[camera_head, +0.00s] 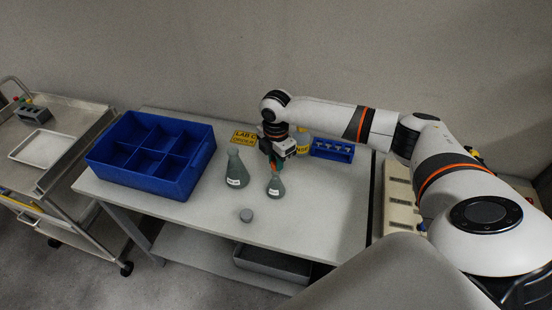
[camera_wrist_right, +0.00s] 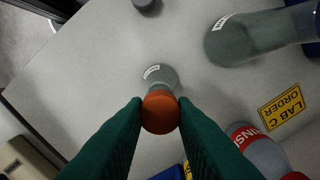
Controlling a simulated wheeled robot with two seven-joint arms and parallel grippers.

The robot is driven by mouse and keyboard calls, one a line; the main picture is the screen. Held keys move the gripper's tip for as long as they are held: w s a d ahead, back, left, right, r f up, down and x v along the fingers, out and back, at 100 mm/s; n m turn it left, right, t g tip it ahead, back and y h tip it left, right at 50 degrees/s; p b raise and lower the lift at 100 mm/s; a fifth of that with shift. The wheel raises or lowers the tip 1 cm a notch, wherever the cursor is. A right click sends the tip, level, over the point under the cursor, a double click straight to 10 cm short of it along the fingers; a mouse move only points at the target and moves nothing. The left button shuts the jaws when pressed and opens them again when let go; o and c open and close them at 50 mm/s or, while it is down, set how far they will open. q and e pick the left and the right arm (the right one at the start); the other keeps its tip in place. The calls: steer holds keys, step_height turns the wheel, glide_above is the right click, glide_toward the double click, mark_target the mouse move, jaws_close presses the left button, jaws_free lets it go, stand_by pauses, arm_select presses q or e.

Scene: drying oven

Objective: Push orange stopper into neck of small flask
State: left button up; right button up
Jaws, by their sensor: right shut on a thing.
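The small flask (camera_head: 275,187) stands upright on the white table in the head view, grey-green with a white label. It also shows in the wrist view (camera_wrist_right: 161,76), partly hidden behind the orange stopper. The orange stopper (camera_wrist_right: 160,113) is between the green fingers of my right gripper (camera_wrist_right: 159,115), which is shut on it. In the head view my right gripper (camera_head: 277,165) points down at the small flask's neck. The stopper lines up over the neck; whether it is seated inside cannot be told. My left gripper is not in view.
A larger flask (camera_head: 236,169) stands just left of the small one. A grey round cap (camera_head: 246,215) lies in front. A blue divided bin (camera_head: 190,178) is at the left, a blue rack (camera_head: 333,156) at the back right.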

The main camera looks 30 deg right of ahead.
steer(key=shift+f+p, duration=0.15)
steer(key=shift+p, duration=0.55)
stand_by(0.6)
steer(key=shift+f, duration=0.85)
stand_by(1.2)
steer(key=o, duration=1.5)
step_height(320, 180, up, 5)
steer(key=p, duration=0.5)
steer(key=shift+r, duration=1)
